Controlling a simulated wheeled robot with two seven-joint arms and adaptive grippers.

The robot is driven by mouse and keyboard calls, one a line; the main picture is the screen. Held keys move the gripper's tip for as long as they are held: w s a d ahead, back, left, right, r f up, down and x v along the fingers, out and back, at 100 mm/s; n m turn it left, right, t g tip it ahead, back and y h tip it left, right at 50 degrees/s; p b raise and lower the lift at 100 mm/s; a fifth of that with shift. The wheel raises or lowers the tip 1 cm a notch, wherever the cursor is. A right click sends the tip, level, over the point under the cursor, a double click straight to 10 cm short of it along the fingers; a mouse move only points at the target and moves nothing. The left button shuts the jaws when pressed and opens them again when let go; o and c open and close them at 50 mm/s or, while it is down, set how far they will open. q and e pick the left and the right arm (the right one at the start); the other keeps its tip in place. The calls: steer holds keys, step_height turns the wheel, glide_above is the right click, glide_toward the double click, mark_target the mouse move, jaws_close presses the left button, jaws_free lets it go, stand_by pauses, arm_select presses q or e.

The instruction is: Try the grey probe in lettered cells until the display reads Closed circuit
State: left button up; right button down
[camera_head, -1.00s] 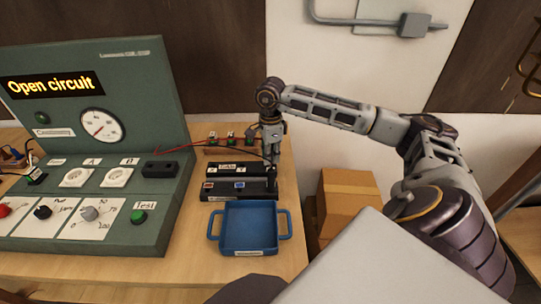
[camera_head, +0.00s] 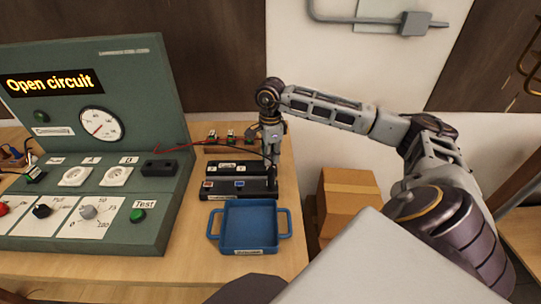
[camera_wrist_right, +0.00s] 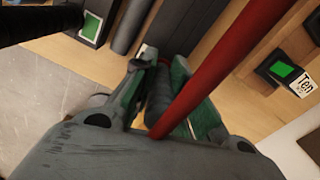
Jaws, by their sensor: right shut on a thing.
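The display (camera_head: 50,83) on the green panel reads "Open circuit". My right gripper (camera_head: 270,152) points down over the right end of the black labelled blocks. In the right wrist view its fingers (camera_wrist_right: 160,100) are shut on a dark grey rod, the grey probe (camera_wrist_right: 159,92). A red cable or rod (camera_wrist_right: 215,75) crosses close in front of it. The probe's tip is hard to make out, so I cannot tell whether it sits in a cell. The black block (camera_head: 240,188) has small coloured markings. My left gripper is not in view.
A blue tray (camera_head: 249,202) with handles stands in front of the black blocks. The panel has a dial (camera_head: 101,123), knobs and a green Test button (camera_head: 137,215). A red lead (camera_head: 178,149) runs from the panel towards the rack. A cardboard box (camera_head: 347,195) stands right of the table.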

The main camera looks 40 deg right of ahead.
steer(key=shift+f, duration=0.2)
stand_by(0.3)
steer(key=c, duration=1.3)
jaws_free()
steer(key=shift+r, duration=0.1)
steer(key=shift+r, duration=5.9)
step_height(320, 180, up, 9)
steer(key=p, duration=0.8)
steer(key=shift+p, duration=0.4)
steer(key=shift+r+p, duration=0.55)
steer(key=shift+r, duration=0.05)
